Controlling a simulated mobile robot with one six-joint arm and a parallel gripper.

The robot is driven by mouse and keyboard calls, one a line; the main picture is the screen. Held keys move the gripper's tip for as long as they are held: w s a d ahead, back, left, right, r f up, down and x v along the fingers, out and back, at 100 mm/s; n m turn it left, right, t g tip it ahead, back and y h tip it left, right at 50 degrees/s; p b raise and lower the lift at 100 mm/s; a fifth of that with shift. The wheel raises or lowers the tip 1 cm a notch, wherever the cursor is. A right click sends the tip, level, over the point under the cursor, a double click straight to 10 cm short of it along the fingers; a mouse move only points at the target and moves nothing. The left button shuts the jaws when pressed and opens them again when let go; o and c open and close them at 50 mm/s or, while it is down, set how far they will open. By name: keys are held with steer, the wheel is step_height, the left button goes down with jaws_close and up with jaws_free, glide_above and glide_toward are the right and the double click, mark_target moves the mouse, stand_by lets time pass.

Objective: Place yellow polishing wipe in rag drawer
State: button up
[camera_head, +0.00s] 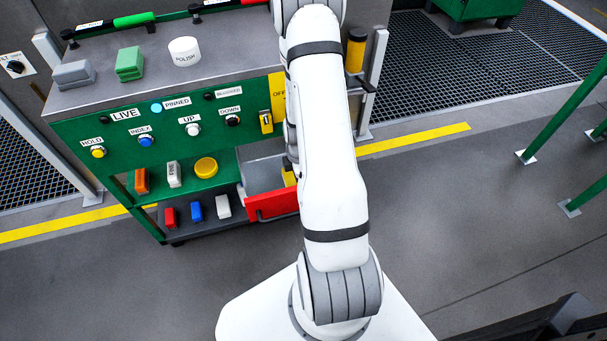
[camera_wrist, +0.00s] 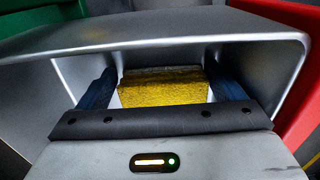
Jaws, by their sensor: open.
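The yellow polishing wipe (camera_wrist: 162,88) is inside the grey drawer (camera_wrist: 180,22) in the wrist view, between the two dark blue fingers of my gripper (camera_wrist: 162,70). The fingers are open and reach into the drawer. I cannot tell whether either finger touches the wipe. In the head view, the pulled-out drawer with its red front (camera_head: 270,205) is at the cart's lower right. A yellow patch of the wipe (camera_head: 289,177) shows beside my arm, which hides my gripper and part of the drawer.
The green cart panel (camera_head: 75,130) carries buttons and a yellow switch plate. Shelves left of the drawer hold several small blocks and a yellow round piece (camera_head: 206,167). A white POLISH cylinder (camera_head: 185,51) and grey and green blocks stand on top.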

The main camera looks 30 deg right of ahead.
step_height(320, 180, up, 12)
steer(key=p, duration=0.4)
steer(key=shift+r, duration=0.1)
stand_by(0.3)
